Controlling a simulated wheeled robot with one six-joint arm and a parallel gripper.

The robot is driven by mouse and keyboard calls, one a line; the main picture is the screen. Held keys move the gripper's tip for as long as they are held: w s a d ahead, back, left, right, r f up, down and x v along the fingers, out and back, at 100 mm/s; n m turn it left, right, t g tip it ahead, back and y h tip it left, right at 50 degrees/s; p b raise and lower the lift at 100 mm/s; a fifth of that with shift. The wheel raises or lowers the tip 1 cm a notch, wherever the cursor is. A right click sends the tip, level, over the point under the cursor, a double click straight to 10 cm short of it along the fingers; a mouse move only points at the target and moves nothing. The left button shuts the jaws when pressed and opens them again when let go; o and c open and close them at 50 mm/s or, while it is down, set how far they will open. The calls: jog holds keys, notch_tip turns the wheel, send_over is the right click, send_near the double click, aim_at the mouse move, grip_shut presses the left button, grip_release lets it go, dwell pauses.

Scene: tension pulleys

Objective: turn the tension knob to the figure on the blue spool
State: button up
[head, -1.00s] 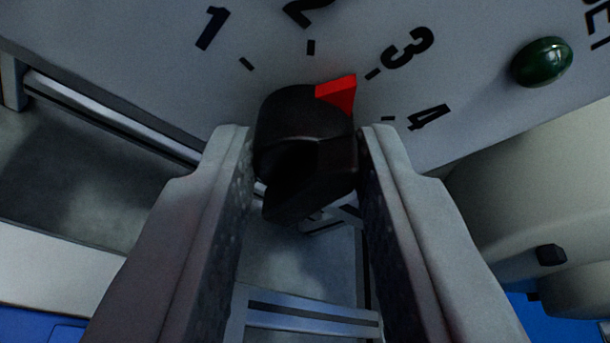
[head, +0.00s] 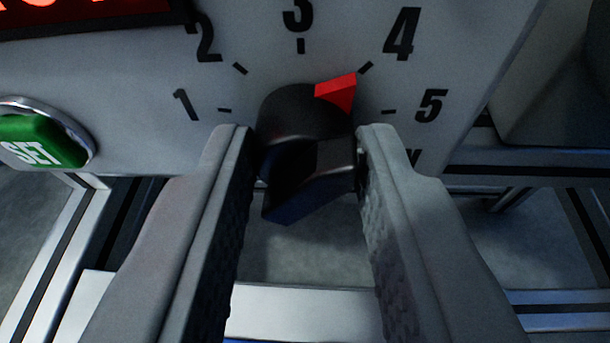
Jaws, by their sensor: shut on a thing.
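The black tension knob (head: 300,135) with its red pointer (head: 340,92) is in the middle of the head view, in front of a white panel. My gripper (head: 305,150) is shut on the knob, one finger on each side. The red pointer tip aims up and right at the tick beside the figure 4 (head: 402,34). The dial also shows 1 (head: 186,105), 2 (head: 205,38), 3 (head: 298,15) and 5 (head: 431,106). The blue spool and its figure are not in view.
A green SET button (head: 42,140) in a metal ring sits at the left of the panel. Part of a red-lit display (head: 70,8) shows at the top left. Metal frame rails (head: 540,170) run below and to the right of the panel.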

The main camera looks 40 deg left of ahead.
dwell(0.4)
jog(key=o, duration=1)
jog(key=v, duration=1.7)
jog(key=shift+d, duration=0.3)
